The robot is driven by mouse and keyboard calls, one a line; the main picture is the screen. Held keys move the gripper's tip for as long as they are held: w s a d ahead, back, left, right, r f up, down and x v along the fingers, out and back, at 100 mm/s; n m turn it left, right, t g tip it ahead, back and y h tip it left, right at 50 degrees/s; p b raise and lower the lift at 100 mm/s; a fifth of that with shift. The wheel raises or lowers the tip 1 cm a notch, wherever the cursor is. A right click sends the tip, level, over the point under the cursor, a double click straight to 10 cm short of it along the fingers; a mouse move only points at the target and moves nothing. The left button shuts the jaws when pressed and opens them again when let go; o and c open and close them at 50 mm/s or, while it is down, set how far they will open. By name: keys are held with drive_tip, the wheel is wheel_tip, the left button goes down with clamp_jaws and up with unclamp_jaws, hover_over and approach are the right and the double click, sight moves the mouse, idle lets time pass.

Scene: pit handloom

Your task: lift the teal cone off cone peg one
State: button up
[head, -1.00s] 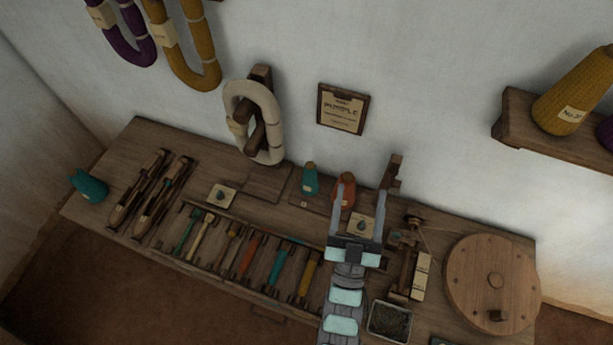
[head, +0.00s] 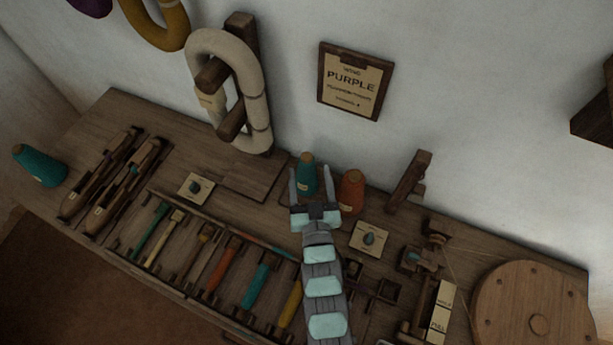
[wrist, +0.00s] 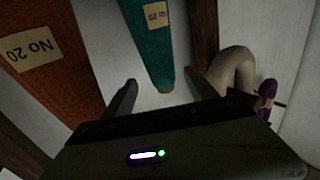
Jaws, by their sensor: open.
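The teal cone (head: 306,172) stands upright on the table near the wall, beside an orange cone (head: 350,190). My gripper (head: 309,184) is open, with one finger on either side of the teal cone as seen in the head view. In the wrist view the teal cone (wrist: 150,45) lies ahead between the open fingers, its narrow tip pointing into the gap; I see no finger touching it. The orange cone (wrist: 45,60) with a "No 20" label is left of the gripper there. The peg under the teal cone is hidden.
Another teal cone (head: 40,165) lies at the table's far left. A cream yarn hank (head: 217,75) hangs from a wooden bracket behind. A wooden post (head: 411,180) stands right of the orange cone. A rack of coloured bobbins (head: 218,268) lies in front.

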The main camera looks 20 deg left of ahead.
sight(309, 172)
drive_tip(key=shift+x, duration=1.1)
drive_tip(key=shift+w+a+f+b, duration=0.25)
drive_tip(key=shift+w+b, duration=0.1)
drive_tip(key=shift+b, duration=0.2)
drive_tip(key=b+x, duration=0.1)
drive_tip(key=x, duration=0.2)
drive_tip(key=shift+w+a, duration=0.25)
drive_tip(key=shift+a, duration=0.05)
drive_tip(key=shift+w+a+b, duration=0.15)
drive_tip(key=shift+w+b, duration=0.15)
drive_tip(key=shift+c, duration=0.4)
clamp_jaws()
